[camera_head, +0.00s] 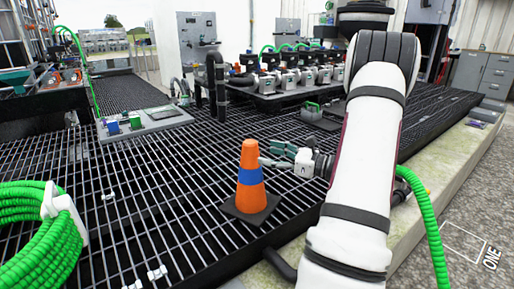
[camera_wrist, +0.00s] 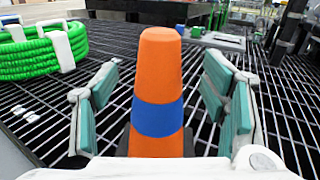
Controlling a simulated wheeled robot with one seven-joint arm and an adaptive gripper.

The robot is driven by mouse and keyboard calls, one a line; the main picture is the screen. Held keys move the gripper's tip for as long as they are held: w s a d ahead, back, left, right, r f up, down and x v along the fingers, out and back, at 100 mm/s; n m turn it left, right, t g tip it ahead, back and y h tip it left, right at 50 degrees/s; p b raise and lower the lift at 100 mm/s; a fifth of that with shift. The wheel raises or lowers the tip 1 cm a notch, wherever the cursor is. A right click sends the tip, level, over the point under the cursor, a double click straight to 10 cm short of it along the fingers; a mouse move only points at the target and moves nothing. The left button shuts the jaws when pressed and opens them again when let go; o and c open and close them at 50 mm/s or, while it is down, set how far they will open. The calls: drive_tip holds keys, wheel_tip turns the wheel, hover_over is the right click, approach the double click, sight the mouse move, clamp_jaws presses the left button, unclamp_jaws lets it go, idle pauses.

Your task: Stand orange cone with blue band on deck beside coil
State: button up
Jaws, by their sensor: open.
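The orange cone with a blue band (camera_head: 250,178) stands upright on its dark square base on the black grating deck (camera_head: 150,205). It also fills the middle of the wrist view (camera_wrist: 158,75). My gripper (camera_head: 288,158) is just right of the cone in the head view. In the wrist view my gripper (camera_wrist: 160,112) is open, with one teal-padded finger on each side of the cone and visible gaps to it. The green coil (camera_head: 40,235) lies on the deck at the lower left, and at the upper left of the wrist view (camera_wrist: 35,55).
A grey plate with blue and green parts (camera_head: 145,122) lies on the deck farther back. A row of pumps or valves (camera_head: 300,80) stands behind. A green hose (camera_head: 425,220) hangs at the right. Bare grating lies between cone and coil, with small white clips (camera_head: 157,272).

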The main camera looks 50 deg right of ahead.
drive_tip(key=p+v, duration=0.1)
drive_tip(key=v, duration=0.4)
drive_tip(key=w+a+r+n+g+y, duration=0.3)
drive_tip(key=a+n, duration=0.1)
drive_tip(key=a, duration=0.5)
drive_tip(key=w+a+r+n+g+y, duration=0.25)
drive_tip(key=a+r+n+y, duration=0.2)
drive_tip(key=a, duration=0.45)
drive_tip(key=s+a+r+n+g, duration=0.25)
drive_tip(key=a+n+g, duration=0.45)
drive_tip(key=a, duration=0.7)
drive_tip(key=s+a+n+g+h, duration=0.4)
drive_tip(key=s+a+n+g, duration=0.3)
drive_tip(key=s+a, duration=0.4)
drive_tip(key=s+d+f+n+t+h, duration=0.2)
drive_tip(key=s+n+h, duration=0.5)
drive_tip(key=s+n, duration=0.3)
drive_tip(key=shift+s+f, duration=0.3)
drive_tip(key=shift+s, duration=0.6)
drive_tip(key=shift+d+h, duration=0.1)
drive_tip(key=shift+h, duration=0.15)
